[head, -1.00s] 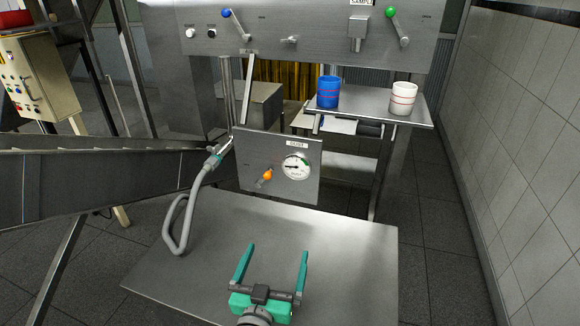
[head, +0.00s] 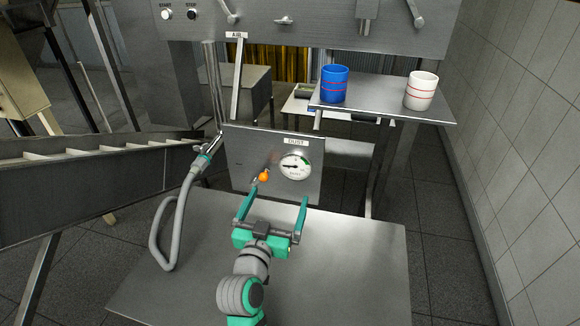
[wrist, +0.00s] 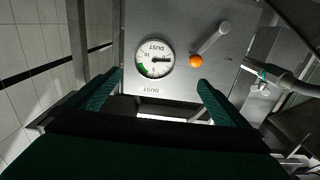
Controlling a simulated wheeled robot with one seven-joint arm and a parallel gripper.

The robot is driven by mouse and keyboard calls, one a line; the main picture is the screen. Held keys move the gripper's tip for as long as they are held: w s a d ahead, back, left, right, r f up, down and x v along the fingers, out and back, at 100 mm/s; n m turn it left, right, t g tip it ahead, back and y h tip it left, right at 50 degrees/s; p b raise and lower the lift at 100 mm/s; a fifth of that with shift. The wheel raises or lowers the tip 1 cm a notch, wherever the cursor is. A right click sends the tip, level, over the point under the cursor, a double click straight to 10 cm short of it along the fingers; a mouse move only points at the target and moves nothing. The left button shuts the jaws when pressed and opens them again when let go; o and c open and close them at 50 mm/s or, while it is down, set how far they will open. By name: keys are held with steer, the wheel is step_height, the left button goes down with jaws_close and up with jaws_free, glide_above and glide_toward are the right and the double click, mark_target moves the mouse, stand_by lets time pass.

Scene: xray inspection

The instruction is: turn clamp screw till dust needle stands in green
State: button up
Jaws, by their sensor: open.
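A steel panel (head: 235,150) labelled DUST stands at the back of the steel table. Its round white gauge (head: 295,166) has a green zone at the dial's upper right. The needle points left, outside the green. Left of the gauge is a short grey lever with an orange ball (head: 264,176), the only handle I see on this panel; whether it is the clamp screw I cannot tell. The wrist view shows the gauge (wrist: 154,58) and ball (wrist: 196,61) upside down. My gripper (head: 278,194) is open and empty in front of the panel, its left finger near the lever.
A grey hose (head: 160,225) loops down left of the panel. A blue cup (head: 334,84) and a white cup (head: 421,90) stand on a shelf (head: 385,108) behind. The steel table (head: 350,265) is bare around my arm. A tiled wall (head: 515,150) is on the right.

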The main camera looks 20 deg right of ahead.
steer(key=shift+x, duration=2.25)
steer(key=v, duration=1)
